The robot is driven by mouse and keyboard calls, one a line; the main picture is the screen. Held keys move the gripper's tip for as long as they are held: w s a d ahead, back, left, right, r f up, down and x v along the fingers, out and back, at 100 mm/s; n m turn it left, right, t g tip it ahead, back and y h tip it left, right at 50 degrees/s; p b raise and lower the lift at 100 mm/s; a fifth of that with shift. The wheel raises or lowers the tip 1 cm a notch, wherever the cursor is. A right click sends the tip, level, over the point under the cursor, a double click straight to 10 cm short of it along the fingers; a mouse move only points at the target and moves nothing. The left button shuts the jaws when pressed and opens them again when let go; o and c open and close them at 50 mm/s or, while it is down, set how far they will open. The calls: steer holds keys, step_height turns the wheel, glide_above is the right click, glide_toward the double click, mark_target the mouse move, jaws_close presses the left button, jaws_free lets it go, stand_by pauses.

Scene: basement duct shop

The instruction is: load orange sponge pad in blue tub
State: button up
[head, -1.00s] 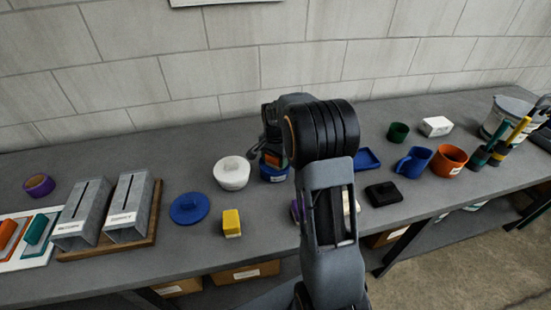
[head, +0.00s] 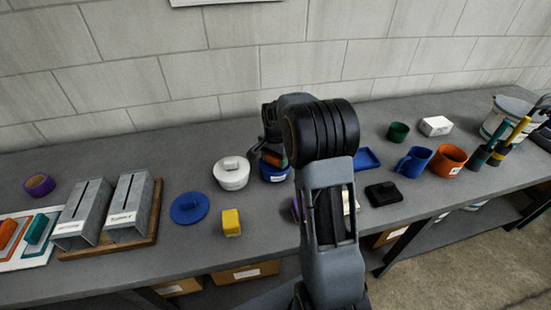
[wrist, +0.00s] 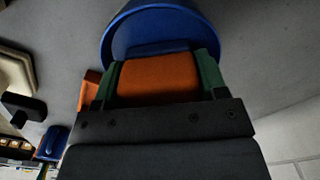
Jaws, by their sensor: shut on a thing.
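The orange sponge pad (wrist: 158,74) is held between the green fingertips of my gripper (wrist: 158,82) in the wrist view. In the head view, the pad (head: 274,159) shows as a small orange patch under my gripper (head: 271,158), just above the blue tub. The blue tub (head: 273,176) stands on the bench, partly hidden by my arm. In the wrist view the tub (wrist: 112,38) surrounds the far end of the pad in the picture. I cannot tell whether the pad touches the tub's floor.
A blue lid (head: 189,208) and a yellow block (head: 231,223) lie nearer the front.

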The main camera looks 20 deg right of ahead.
steer(key=shift+r+p, duration=2.6)
steer(key=shift+r, duration=0.9)
steer(key=shift+f, duration=0.1)
